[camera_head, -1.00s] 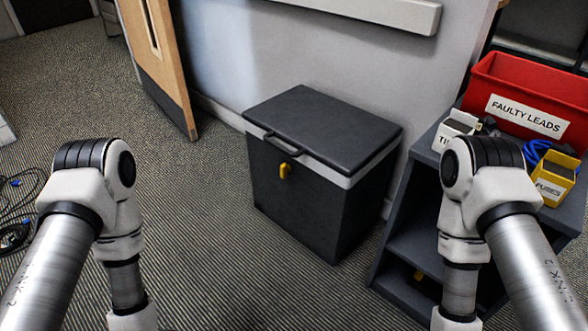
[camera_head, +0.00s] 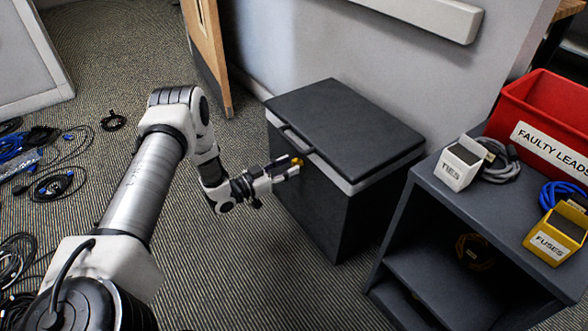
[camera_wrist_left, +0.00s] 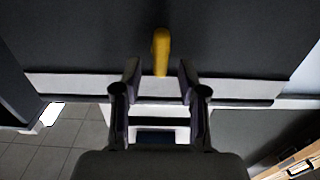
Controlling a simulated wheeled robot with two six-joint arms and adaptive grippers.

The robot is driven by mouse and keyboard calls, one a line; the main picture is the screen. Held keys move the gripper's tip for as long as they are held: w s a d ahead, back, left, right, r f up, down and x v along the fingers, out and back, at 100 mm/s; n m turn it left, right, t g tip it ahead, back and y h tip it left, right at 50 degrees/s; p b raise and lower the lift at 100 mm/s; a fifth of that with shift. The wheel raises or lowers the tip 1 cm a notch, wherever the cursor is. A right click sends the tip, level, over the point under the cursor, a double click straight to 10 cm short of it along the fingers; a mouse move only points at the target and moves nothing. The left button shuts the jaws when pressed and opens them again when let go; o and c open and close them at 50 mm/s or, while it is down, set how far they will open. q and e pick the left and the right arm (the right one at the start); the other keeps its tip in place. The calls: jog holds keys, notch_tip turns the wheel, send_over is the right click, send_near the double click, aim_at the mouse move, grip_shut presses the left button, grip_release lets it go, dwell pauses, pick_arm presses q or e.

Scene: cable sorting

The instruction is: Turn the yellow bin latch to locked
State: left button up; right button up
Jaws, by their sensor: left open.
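The yellow latch (camera_head: 297,161) is on the front of a dark bin (camera_head: 318,210) with a pale band under its shut black lid (camera_head: 345,125). In the head view it is mostly hidden behind my left gripper (camera_head: 288,172). In the left wrist view the latch (camera_wrist_left: 161,50) is a short yellow bar lying along the picture's vertical. The open fingers of my left gripper (camera_wrist_left: 159,78) stand on either side of its near end, with gaps showing on both sides. I cannot tell how deep the fingers reach around it. My right gripper is out of view.
A dark shelf unit (camera_head: 440,200) stands right of the bin, with a white TIES box (camera_head: 461,165), a yellow FUSES box (camera_head: 555,238) and a red FAULTY LEADS bin (camera_head: 520,105). Loose cables (camera_head: 50,170) lie on the floor at left. A wooden door (camera_head: 207,55) stands behind.

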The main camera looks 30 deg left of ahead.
pick_arm(q)
jog(key=shift+w+d, duration=0.2)
jog(key=shift+w, duration=0.3)
grip_shut()
